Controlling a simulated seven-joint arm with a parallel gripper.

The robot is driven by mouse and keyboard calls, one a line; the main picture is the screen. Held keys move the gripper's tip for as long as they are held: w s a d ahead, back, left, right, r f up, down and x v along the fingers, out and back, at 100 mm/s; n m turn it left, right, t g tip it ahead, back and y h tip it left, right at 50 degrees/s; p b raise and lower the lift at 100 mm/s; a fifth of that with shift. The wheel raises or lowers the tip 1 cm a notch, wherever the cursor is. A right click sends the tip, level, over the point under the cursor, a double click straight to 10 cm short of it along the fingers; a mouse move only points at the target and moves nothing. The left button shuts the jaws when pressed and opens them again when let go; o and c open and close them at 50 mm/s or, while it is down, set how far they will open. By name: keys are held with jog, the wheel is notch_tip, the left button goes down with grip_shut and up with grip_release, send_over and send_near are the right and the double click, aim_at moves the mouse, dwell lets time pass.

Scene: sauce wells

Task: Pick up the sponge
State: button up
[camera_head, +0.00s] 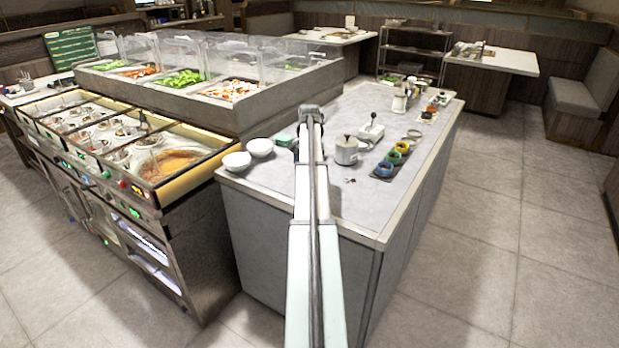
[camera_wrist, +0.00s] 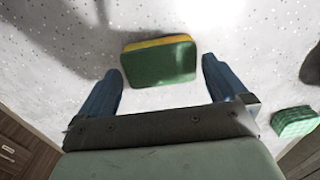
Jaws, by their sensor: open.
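A green sponge with a yellow layer (camera_wrist: 160,62) lies on the speckled grey counter in the wrist view. My gripper (camera_wrist: 162,68) is open and empty, with its two blue fingers apart on the left and right of the sponge's near side. The sponge appears just beyond or between the fingertips; I cannot tell the height gap. In the head view my arm hides the gripper's fingers. A small green item (camera_head: 284,140) shows left of the arm there; I cannot tell whether it is the sponge.
A green checked block or cloth (camera_wrist: 295,122) lies to the right in the wrist view. On the counter (camera_head: 345,205), two white bowls (camera_head: 237,161) stand left, and a lidded pot (camera_head: 347,150) and a tray of coloured cups (camera_head: 388,166) stand right. The counter's front is clear.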

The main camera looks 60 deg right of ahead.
notch_tip(320, 180, down, 2)
jog(key=shift+f, duration=0.2)
jog(key=c, duration=0.7)
